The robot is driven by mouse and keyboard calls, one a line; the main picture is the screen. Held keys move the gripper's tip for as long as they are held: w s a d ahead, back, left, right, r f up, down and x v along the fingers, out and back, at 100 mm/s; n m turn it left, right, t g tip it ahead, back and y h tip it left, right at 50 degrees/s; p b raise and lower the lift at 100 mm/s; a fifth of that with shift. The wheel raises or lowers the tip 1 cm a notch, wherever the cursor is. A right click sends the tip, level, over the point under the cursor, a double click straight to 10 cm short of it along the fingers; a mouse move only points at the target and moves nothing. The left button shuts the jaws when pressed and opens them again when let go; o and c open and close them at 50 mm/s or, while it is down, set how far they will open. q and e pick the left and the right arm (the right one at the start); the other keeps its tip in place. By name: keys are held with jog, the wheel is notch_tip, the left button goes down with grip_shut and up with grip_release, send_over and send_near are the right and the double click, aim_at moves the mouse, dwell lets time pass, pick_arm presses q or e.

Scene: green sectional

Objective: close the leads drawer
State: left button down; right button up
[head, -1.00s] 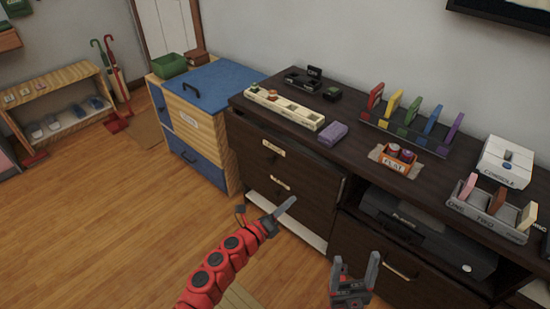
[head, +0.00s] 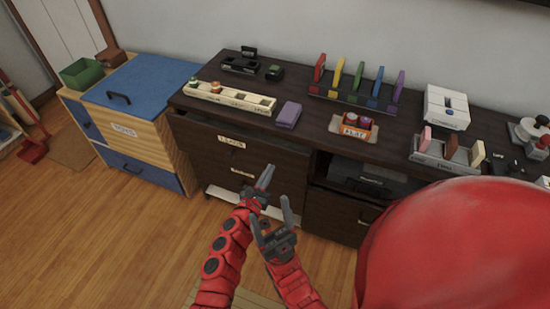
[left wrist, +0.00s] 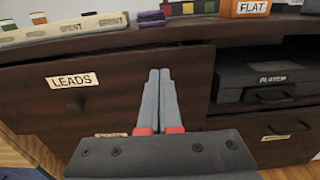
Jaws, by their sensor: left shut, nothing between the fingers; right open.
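The leads drawer (head: 203,134) is the dark top drawer at the left of the long cabinet. Contact is unclear. My right gripper (head: 272,213) is open and empty, just below the left one in the head view.
A lower drawer label (left wrist: 111,134) is partly hidden by my gripper. The cabinet top holds a pale block tray (head: 230,97), a purple block (head: 288,114) and an orange FLAT box (head: 353,130). A blue-topped cabinet (head: 150,80) stands left.

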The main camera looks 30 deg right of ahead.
aim_at(280, 150)
pick_arm(q)
jog(key=b+x, duration=0.2)
jog(key=x, duration=0.3)
jog(key=shift+w+d+f, duration=0.1)
jog(key=shift+w+f, duration=0.05)
jog(key=shift+f, duration=0.05)
jog(key=shift+w+d+r+b, duration=0.15)
jog(key=shift+w+d+b, duration=0.25)
jog(key=shift+d+b, duration=0.15)
